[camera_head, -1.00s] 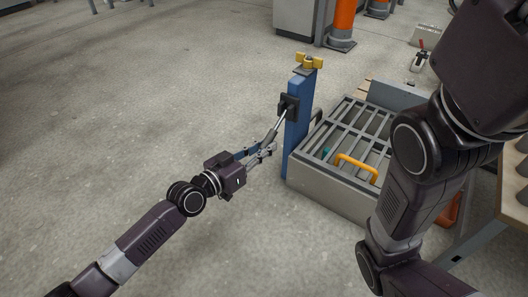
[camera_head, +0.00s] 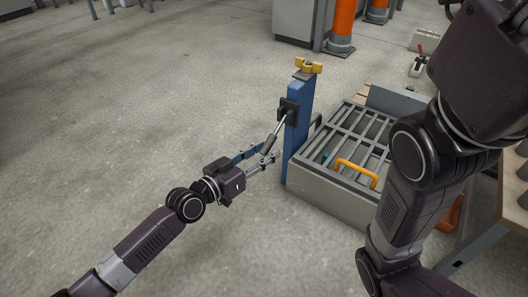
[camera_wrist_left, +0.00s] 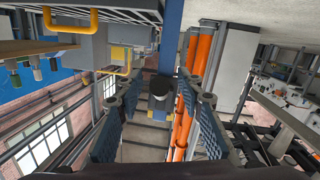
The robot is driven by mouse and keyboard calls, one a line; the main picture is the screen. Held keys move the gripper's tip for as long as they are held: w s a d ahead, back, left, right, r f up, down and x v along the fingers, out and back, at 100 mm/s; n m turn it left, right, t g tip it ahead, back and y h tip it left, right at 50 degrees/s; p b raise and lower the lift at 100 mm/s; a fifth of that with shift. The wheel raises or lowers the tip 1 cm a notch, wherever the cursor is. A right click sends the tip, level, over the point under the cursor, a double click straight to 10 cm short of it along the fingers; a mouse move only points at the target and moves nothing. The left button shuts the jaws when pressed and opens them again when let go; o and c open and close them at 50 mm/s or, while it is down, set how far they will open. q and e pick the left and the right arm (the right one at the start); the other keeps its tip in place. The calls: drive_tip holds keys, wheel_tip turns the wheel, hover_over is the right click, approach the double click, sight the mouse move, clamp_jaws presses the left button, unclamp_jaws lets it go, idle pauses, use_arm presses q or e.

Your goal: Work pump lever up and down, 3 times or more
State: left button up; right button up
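The pump lever (camera_head: 278,128) slants down and left from a black bracket on a blue post (camera_head: 299,125). It has a metal shaft and a dark grip at its lower end. My left gripper (camera_head: 266,159) is at that lower end, its two fingers spread apart. In the left wrist view, the round dark end of the lever (camera_wrist_left: 160,90) lies between the two spread fingers, with a gap on both sides. My right arm fills the right of the head view; its gripper is not in view.
A grey grated box (camera_head: 330,203) with a yellow handle (camera_head: 357,173) stands right of the post. An orange cylinder (camera_head: 344,20) stands behind. The floor to the left is clear.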

use_arm(q)
drive_tip(key=v, duration=1.2)
drive_tip(key=shift+f, duration=0.15)
